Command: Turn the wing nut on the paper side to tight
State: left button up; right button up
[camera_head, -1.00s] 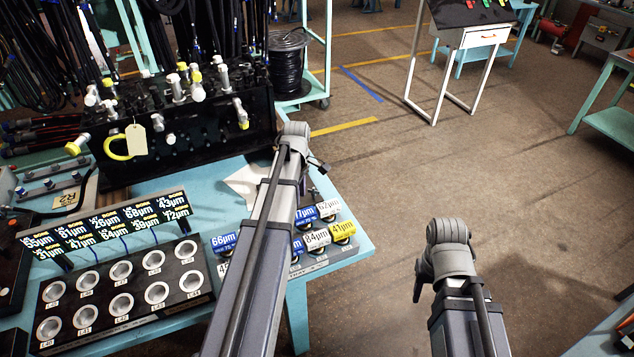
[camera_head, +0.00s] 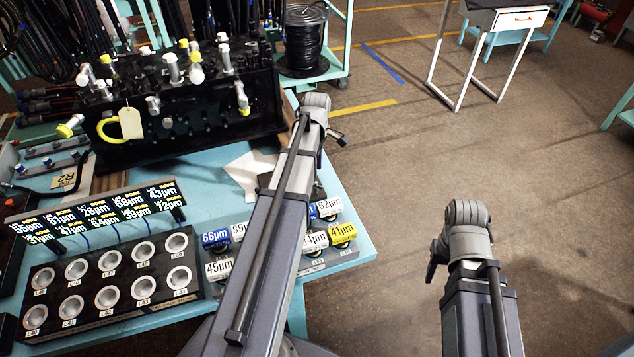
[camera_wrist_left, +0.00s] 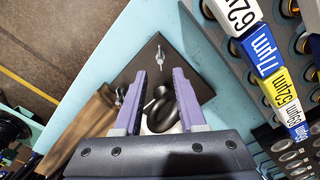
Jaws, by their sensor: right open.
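In the left wrist view, a small silver fitting (camera_wrist_left: 160,56) stands on a dark square plate (camera_wrist_left: 196,92); it may be a wing nut, but its shape is too small to be sure. A second small metal piece (camera_wrist_left: 120,95) shows left of the fingers. My left gripper (camera_wrist_left: 158,72) is open over the plate, its purple fingers apart, with a black looped part (camera_wrist_left: 160,108) visible between them. In the head view a white paper sheet (camera_head: 243,168) lies on the blue bench, partly behind my left arm. My right gripper (camera_head: 433,268) is open and empty, off the bench, mostly hidden by its arm.
A black fitting block (camera_head: 150,150) stands at the back left of the blue bench (camera_head: 215,185). A rack with round sockets (camera_head: 110,265) and several labelled parts (camera_head: 342,233) occupy the front. A cable spool (camera_head: 302,45) is behind.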

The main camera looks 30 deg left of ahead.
aim_at(316, 185)
pick_arm(q)
notch_tip(316, 185, down, 7)
jog(key=b, duration=0.6)
jog(key=shift+b, duration=0.3)
grip_shut()
